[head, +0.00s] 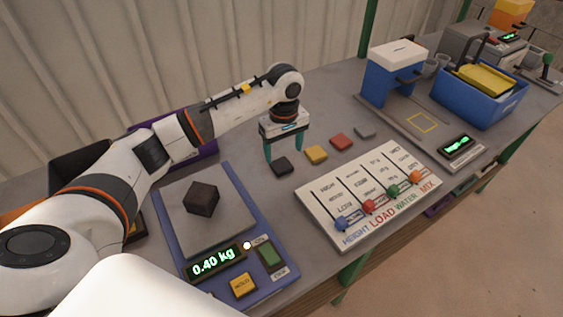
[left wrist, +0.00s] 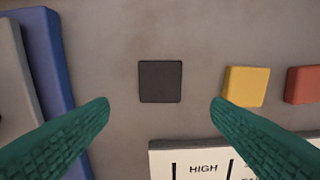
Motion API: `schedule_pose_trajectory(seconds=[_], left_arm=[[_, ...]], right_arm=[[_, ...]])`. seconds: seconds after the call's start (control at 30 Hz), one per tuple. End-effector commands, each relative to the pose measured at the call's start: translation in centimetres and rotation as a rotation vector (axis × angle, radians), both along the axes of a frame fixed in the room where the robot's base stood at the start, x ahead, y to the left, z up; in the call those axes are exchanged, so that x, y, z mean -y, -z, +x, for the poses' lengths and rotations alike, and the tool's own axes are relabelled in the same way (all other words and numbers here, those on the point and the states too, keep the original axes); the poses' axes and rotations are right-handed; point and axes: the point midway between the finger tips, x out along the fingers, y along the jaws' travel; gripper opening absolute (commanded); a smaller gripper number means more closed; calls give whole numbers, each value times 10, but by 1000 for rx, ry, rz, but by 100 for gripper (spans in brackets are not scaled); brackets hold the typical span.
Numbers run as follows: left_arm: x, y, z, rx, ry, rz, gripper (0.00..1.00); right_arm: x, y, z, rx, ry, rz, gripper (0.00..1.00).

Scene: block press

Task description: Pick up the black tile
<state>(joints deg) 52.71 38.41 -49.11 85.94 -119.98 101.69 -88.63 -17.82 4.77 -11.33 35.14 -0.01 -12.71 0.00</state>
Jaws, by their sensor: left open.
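The black tile (head: 283,164) lies flat on the grey table, at the left end of a row of coloured tiles. In the left wrist view the black tile (left wrist: 160,81) sits near the middle, ahead of and between the two green fingertips. My left gripper (head: 283,152) is open and empty above the table, close to the tile; its fingertips also show in the left wrist view (left wrist: 160,103). The fingers are not touching the tile. My right gripper is not seen.
Yellow (head: 316,155), red (head: 341,142) and grey (head: 365,131) tiles continue the row rightward. A slider panel (head: 345,235) lies in front. A scale (head: 222,263) reading 0.40 kg bears a dark block (head: 201,199). A blue press (head: 391,75) and blue bin (head: 475,106) stand right.

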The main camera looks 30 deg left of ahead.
Motion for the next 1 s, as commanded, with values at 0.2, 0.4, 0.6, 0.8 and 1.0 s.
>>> schedule_pose_trajectory(seconds=[0.2, 0.4, 0.6, 0.8, 1.0], left_arm=[[1, 15, -1, -2, -2, 0, 73], [3, 45, -4, -3, -2, -1, 73], [3, 61, -3, 0, -2, 0, 73], [3, 61, -2, 1, -1, 0, 71], [2, 61, -3, 1, -1, 0, 38]], right_arm=[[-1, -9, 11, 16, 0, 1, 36], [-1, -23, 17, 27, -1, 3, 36], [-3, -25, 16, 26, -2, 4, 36], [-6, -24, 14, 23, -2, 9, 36], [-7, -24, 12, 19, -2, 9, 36]])
